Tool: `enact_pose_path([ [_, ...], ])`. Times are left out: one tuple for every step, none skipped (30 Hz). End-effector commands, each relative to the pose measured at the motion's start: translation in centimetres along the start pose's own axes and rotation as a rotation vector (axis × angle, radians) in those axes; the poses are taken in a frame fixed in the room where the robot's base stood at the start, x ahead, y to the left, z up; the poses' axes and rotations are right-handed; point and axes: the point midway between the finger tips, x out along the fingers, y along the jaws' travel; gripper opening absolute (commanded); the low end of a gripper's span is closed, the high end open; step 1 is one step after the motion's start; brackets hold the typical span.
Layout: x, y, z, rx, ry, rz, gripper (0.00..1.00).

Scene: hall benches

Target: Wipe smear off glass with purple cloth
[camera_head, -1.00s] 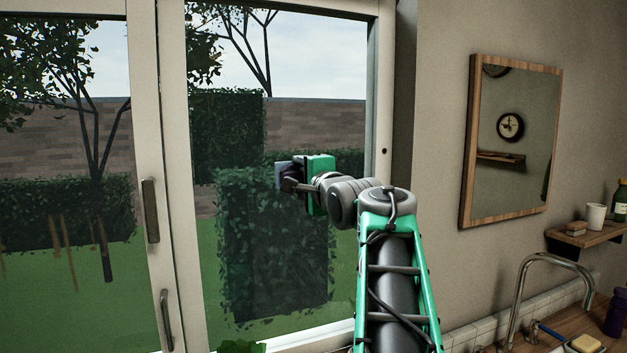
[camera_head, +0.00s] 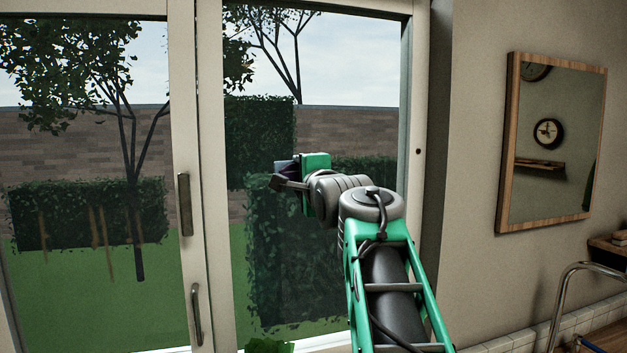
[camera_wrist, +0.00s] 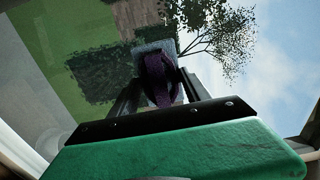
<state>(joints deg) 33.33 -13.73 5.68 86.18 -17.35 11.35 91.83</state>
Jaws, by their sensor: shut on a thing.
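My gripper (camera_head: 291,176) is shut on the purple cloth (camera_wrist: 162,82), which hangs bunched between the fingers in the wrist view. A grey-blue flat piece (camera_wrist: 153,47) shows at the cloth's far end; I cannot tell whether it is part of the cloth. In the head view the gripper is in front of the right glass pane (camera_head: 350,75), partly hiding the cloth. I cannot tell whether the cloth touches the glass. Brown vertical streaks (camera_head: 94,228) show through or on the left glass pane (camera_head: 60,315); I cannot tell which.
A pale frame upright with a long handle (camera_head: 184,204) and a lower handle (camera_head: 196,314) separates the panes. A wood-framed mirror (camera_head: 556,145) hangs on the right wall. A curved tap (camera_head: 562,300) and shelf (camera_head: 607,250) are at lower right.

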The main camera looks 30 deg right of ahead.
Motion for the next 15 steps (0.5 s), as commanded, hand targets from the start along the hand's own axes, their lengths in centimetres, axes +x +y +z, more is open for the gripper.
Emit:
enact_pose_path([
  [0.0, 0.1, 0.5, 0.0, -0.002, 0.0, 0.23],
  [0.0, 0.1, 0.6, 0.0, -0.002, 0.0, 0.23],
  [0.0, 0.1, 0.8, 0.0, -0.002, 0.0, 0.23],
  [0.0, 0.1, 0.8, 0.0, -0.001, 0.0, 0.23],
  [0.0, 0.0, 0.9, 0.0, 0.0, 0.0, 0.23],
  [0.0, 0.0, 1.0, 0.0, 0.0, 0.0, 0.23],
  [0.0, 0.0, 1.2, 0.0, -0.001, 0.0, 0.23],
  [0.0, 0.1, 1.5, 0.0, -0.002, -0.001, 0.23],
  [0.0, 0.1, 2.0, 0.0, -0.003, -0.001, 0.23],
  [0.0, 0.1, 2.3, 0.0, -0.003, -0.001, 0.23],
  [0.0, 0.1, 2.6, 0.0, -0.004, -0.001, 0.23],
  [0.0, 0.1, 3.0, 0.0, -0.003, 0.0, 0.23],
  [0.1, 0.1, 3.4, 0.0, -0.004, 0.0, 0.23],
  [0.1, 0.1, 3.7, 0.001, -0.003, 0.0, 0.23],
  [0.1, 0.0, 4.0, 0.0, -0.004, 0.0, 0.23],
])
